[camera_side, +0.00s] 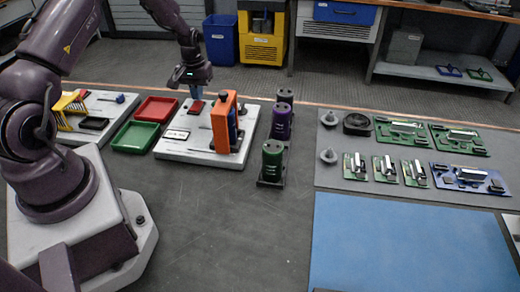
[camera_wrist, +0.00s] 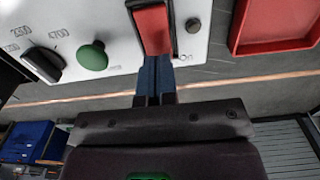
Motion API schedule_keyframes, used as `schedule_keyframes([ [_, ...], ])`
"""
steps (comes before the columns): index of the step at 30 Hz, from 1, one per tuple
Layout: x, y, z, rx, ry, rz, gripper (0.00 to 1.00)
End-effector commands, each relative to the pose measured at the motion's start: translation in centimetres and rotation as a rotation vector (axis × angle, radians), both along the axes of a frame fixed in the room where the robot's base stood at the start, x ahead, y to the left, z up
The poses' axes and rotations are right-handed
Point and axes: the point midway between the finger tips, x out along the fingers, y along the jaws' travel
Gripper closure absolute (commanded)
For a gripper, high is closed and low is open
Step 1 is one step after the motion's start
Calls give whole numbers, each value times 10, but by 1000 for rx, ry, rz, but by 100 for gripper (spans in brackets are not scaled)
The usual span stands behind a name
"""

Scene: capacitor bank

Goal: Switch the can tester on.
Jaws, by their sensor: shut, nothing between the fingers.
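The can tester (camera_side: 185,147) is a white panel with an upright orange and blue unit (camera_side: 224,122) on it. Its red rocker switch (camera_side: 196,107) sits near the back edge and shows large in the wrist view (camera_wrist: 153,28). A label reading "On" is printed beside the switch in the wrist view. My gripper (camera_side: 195,93) is shut and empty, pointing down right at the switch. In the wrist view its blue fingertips (camera_wrist: 154,68) meet the switch's lower end; I cannot tell whether they touch it. A black knob (camera_wrist: 42,65) and a green button (camera_wrist: 92,56) are on the same panel.
Red (camera_side: 157,107) and green (camera_side: 135,137) trays lie left of the tester. Black, purple (camera_side: 281,120) and green (camera_side: 272,160) cans stand in a row to its right. Circuit boards (camera_side: 400,130) lie on a grey mat farther right. A blue mat (camera_side: 410,245) lies in front.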

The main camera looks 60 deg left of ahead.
Motion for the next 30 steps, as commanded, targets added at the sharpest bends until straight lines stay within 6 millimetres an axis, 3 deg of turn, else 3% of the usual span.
schedule_keyframes([
  [24, 0, 0, -13, 0, 0, 0, 100],
  [30, 0, 0, -5, 1, -1, 0, 100],
])
